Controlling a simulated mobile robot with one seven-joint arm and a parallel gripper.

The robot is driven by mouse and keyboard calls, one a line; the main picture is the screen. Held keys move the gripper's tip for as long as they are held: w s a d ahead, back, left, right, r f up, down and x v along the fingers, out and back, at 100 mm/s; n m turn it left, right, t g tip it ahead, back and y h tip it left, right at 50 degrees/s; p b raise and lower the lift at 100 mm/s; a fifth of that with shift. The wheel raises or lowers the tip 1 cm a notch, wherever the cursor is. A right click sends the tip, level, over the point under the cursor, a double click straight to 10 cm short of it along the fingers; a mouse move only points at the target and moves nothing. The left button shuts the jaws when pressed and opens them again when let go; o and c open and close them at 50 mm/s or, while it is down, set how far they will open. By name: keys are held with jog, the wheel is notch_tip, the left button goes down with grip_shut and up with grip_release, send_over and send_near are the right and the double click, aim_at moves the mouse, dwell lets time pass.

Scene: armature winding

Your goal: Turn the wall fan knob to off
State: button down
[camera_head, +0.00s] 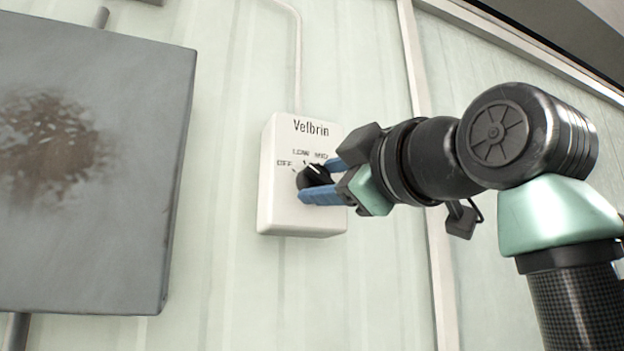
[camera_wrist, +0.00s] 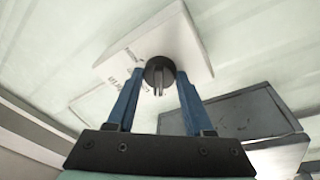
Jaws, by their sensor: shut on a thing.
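The wall fan control is a white box (camera_head: 290,222) labelled "Velbrin", fixed to the wall, and it also shows in the wrist view (camera_wrist: 190,40). Its round black knob (camera_head: 312,176) has OFF to its left and LOW and MED above it. The knob's white mark points up towards LOW and MED, not at OFF; which of the two I cannot tell. My gripper (camera_head: 318,183) is shut on the knob, one blue finger on each side. In the wrist view the knob (camera_wrist: 159,72) sits between the fingertips. The knob's right side and any labels there are hidden by my gripper.
A grey stained metal panel (camera_head: 130,215) stands out on the left, with a gap of bare wall before the box. A thin conduit (camera_head: 298,65) runs up from the box. A vertical strip (camera_head: 412,60) lies on the wall behind my arm.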

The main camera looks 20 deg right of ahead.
jog(key=shift+s+r+n, duration=0.1)
jog(key=shift+r+n, duration=0.05)
jog(key=shift+n, duration=0.35)
jog(key=c, duration=0.7)
grip_release()
jog(key=o, duration=0.4)
jog(key=shift+f, duration=0.25)
